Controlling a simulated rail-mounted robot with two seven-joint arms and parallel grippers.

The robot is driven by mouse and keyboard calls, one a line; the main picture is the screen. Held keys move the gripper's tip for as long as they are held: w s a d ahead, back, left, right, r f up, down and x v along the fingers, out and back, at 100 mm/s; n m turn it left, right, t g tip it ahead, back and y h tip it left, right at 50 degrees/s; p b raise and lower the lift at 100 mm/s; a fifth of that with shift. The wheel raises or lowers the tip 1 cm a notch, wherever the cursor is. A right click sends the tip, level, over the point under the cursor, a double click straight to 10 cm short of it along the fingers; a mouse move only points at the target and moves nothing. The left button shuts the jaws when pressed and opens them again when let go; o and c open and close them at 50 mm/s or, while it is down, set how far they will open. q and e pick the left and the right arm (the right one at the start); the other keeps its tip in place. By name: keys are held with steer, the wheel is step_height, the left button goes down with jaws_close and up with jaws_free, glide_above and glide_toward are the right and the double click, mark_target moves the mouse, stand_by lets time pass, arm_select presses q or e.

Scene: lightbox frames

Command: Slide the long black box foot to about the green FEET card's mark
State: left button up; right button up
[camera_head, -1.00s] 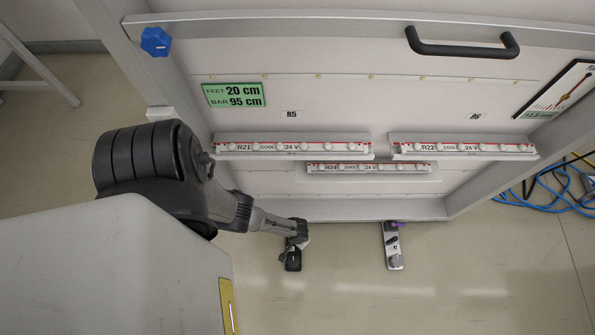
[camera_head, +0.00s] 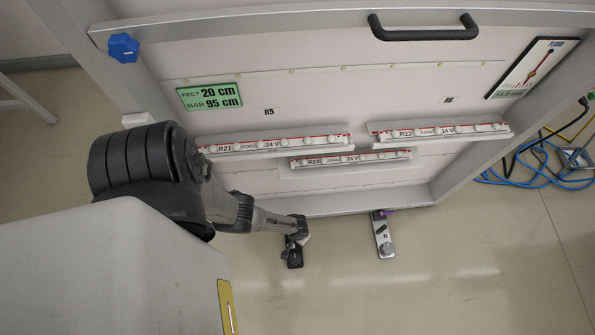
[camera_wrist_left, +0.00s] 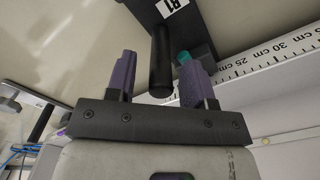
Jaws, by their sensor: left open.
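The long black box foot (camera_head: 294,261) is at the base of the light panel, partly hidden by my left gripper (camera_head: 297,238). In the left wrist view the black foot (camera_wrist_left: 204,38) carries a white label and a round black peg (camera_wrist_left: 161,62). My left gripper (camera_wrist_left: 160,75) is open, its two purple fingers on either side of the peg. A gap shows on the left; contact on the right is hard to tell. The green card (camera_head: 209,94) reads FEET 20 cm, BAR 95 cm. My right gripper is not in view.
A ruler (camera_wrist_left: 262,59) with marks near 25 and 30 cm runs beside the foot. A second, greyish foot (camera_head: 384,239) with a dark knob stands to the right. Blue cables (camera_head: 540,165) lie at the far right. The floor (camera_head: 400,295) in front is clear.

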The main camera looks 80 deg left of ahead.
arm_select(q)
steer(key=shift+r, duration=0.2)
step_height(320, 180, up, 14)
steer(key=p, duration=1.2)
steer(key=shift+f, duration=0.25)
